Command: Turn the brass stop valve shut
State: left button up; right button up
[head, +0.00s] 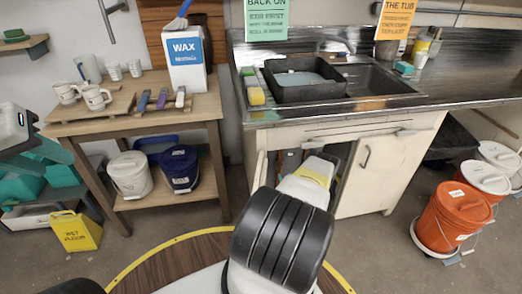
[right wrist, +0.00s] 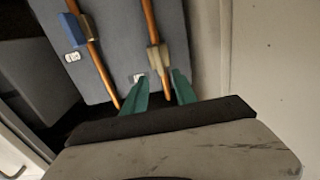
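In the right wrist view, my right gripper (right wrist: 159,76) shows two green fingers standing apart. Just past the fingertips, a tan, brass-coloured valve body (right wrist: 159,58) sits on the right-hand copper pipe (right wrist: 151,25). The pipe's lower part runs down between the fingers. I cannot tell whether either finger touches the valve or how far it is turned. A blue fitting (right wrist: 72,28) sits on the left-hand pipe (right wrist: 101,72). In the head view, my right arm reaches into the open sink cabinet (head: 372,165) and hides its gripper and the valve.
A grey panel (right wrist: 125,38) stands behind the pipes, with small white tags. A pale cabinet wall (right wrist: 270,60) is close on the right.

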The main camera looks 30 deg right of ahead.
aim_at(281, 168)
jog(key=x, duration=0.7)
grip_shut()
